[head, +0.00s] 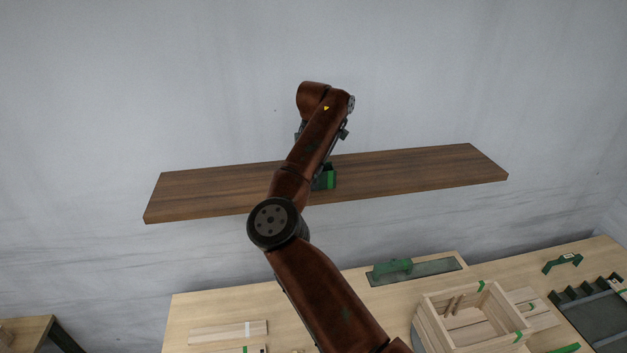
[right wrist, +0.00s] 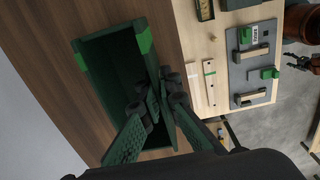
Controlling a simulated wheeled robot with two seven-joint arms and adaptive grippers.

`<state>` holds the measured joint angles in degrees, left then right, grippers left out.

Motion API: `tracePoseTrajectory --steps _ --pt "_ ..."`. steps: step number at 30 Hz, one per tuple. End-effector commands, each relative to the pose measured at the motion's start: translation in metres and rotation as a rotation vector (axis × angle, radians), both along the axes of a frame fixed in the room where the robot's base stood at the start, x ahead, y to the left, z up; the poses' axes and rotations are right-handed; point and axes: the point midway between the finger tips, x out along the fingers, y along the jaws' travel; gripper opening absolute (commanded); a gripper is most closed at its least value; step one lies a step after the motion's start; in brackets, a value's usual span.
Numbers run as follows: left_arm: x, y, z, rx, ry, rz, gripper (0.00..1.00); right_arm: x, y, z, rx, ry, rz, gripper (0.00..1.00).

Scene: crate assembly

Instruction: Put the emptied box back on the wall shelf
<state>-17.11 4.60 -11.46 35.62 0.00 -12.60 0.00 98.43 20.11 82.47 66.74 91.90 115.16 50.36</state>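The box (right wrist: 103,55) is dark green with bright green marks on its corners. It appears empty in the right wrist view. It sits at or against the brown wall shelf (right wrist: 70,95); I cannot tell if its base fully rests there. In the head view a small part of the box (head: 331,178) shows over the shelf (head: 420,171), the rest hidden behind my right arm. My right gripper (right wrist: 157,97) has its fingers on both sides of one box wall and looks shut on it. A dark part at the right edge, possibly my left gripper (right wrist: 304,64), is too small to read.
Below the shelf is a wooden workbench (head: 230,308). It holds a wooden crate (head: 432,327), a grey tray with a green block (head: 440,268), a dark slotted holder (head: 603,318) and loose slats (head: 228,331). The shelf is clear on both sides of the box.

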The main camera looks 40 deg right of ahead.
Motion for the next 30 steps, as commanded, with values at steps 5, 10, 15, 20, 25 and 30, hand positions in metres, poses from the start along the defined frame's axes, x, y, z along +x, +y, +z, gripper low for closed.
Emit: tracePoseTrajectory --steps 5,10,15,20,25,30 --pt "0.000 0.000 0.000 0.000 0.001 0.000 0.64 0.000 0.000 0.001 0.000 -0.002 0.000 0.00" --pt "-0.002 0.000 -0.004 0.000 0.003 0.000 0.64 0.000 0.000 -0.004 0.000 -0.002 0.000 0.00" --pt "-0.003 0.000 -0.003 0.000 0.004 0.001 0.64 0.000 0.000 -0.003 0.000 -0.001 0.000 0.15" --pt "-0.003 0.000 -0.003 0.000 0.004 0.001 0.64 0.000 0.000 -0.003 0.000 -0.001 0.000 0.22" --pt "-0.003 0.000 -0.003 0.000 0.004 0.001 0.64 0.000 0.000 -0.003 0.000 -0.001 0.000 0.22" --pt "-0.003 0.000 0.000 -0.001 0.004 0.001 0.64 0.000 0.000 0.008 0.000 -0.004 0.001 0.22"
